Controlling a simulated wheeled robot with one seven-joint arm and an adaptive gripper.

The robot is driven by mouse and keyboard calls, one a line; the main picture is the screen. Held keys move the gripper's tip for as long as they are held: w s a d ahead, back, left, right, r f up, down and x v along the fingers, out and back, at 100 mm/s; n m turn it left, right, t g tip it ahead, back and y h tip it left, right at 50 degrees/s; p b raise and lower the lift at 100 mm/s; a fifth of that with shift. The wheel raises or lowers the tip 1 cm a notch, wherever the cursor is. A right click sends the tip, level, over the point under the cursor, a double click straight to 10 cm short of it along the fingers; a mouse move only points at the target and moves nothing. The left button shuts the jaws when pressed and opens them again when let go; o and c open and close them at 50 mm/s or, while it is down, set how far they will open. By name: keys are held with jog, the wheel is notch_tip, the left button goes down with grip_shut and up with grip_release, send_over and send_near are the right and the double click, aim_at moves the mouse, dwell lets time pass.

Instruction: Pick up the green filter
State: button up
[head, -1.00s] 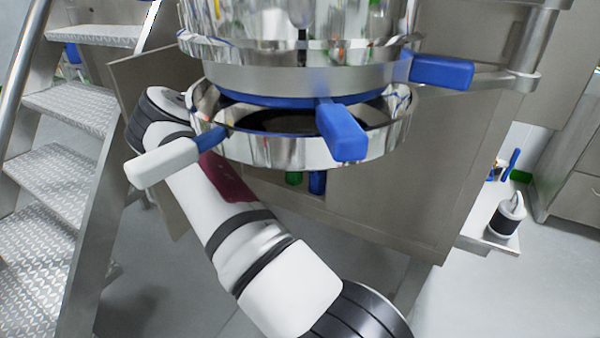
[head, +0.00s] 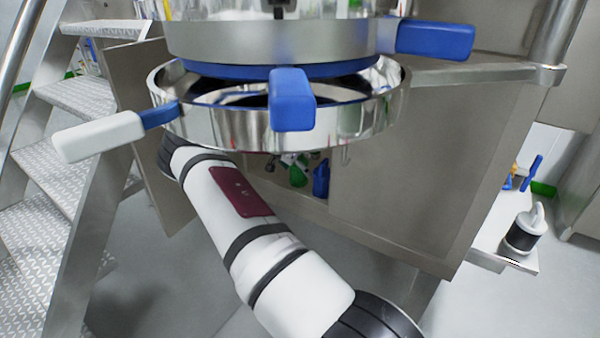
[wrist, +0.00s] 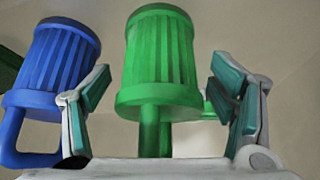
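The green filter (wrist: 159,62), a ribbed cylinder with a stem below it, is in the middle of the wrist view, upright between the two fingers of my gripper (wrist: 165,95). The fingers stand apart, with a visible gap on each side of it. In the head view the green filter (head: 298,172) is small and partly hidden, inside the cabinet under the steel vessel. My gripper is mostly hidden there behind the vessel's ring and my arm.
A blue filter (wrist: 55,65) stands close on the left, beside the left finger; it also shows in the head view (head: 321,180). The steel ring (head: 225,125) with blue handles hangs above my arm. Metal steps (head: 60,150) are at left, a white-and-black container (head: 524,230) at right.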

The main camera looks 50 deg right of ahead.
jog(key=c, duration=1)
jog(key=shift+r, duration=0.1)
